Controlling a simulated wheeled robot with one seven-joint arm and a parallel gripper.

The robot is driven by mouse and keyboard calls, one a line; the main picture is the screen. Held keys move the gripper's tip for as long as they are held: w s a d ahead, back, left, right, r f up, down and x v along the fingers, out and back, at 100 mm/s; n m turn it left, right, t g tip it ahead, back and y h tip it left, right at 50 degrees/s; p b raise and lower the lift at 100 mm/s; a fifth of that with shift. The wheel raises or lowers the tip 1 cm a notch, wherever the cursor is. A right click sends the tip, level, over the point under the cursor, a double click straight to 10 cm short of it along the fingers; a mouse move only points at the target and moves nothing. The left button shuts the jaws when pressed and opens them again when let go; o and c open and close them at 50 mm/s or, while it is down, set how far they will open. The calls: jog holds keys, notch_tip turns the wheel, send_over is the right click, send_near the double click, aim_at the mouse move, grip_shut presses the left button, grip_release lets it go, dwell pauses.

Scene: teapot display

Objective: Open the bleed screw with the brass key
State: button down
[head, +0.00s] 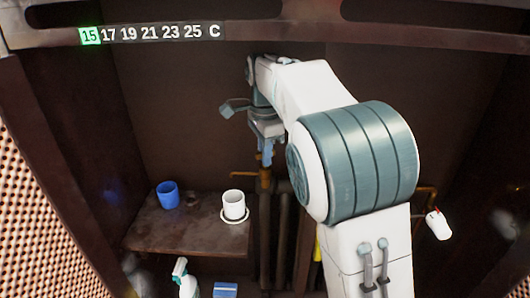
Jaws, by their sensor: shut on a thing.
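My gripper (265,158) points down in front of the back wall, its blue fingers just above the brass pipework (265,182). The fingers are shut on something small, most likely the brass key. At this size I cannot tell the key apart from the brass fitting below it. The bleed screw cannot be made out. I cannot tell whether the fingertips touch the pipework.
A brown shelf (150,238) at left bears a blue cup (168,196) and a white cup (234,204) on a saucer. Below are a spray bottle (188,284) and a blue box (225,290). A white valve head (438,225) is at right. A temperature strip (150,34) highlights 15.

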jog(key=shift+r+n, duration=0.1)
jog(key=shift+n, duration=0.2)
jog(key=shift+n+p, duration=0.75)
jog(key=shift+n, duration=0.25)
jog(key=shift+n+p, duration=0.6)
jog(key=shift+n, duration=0.6)
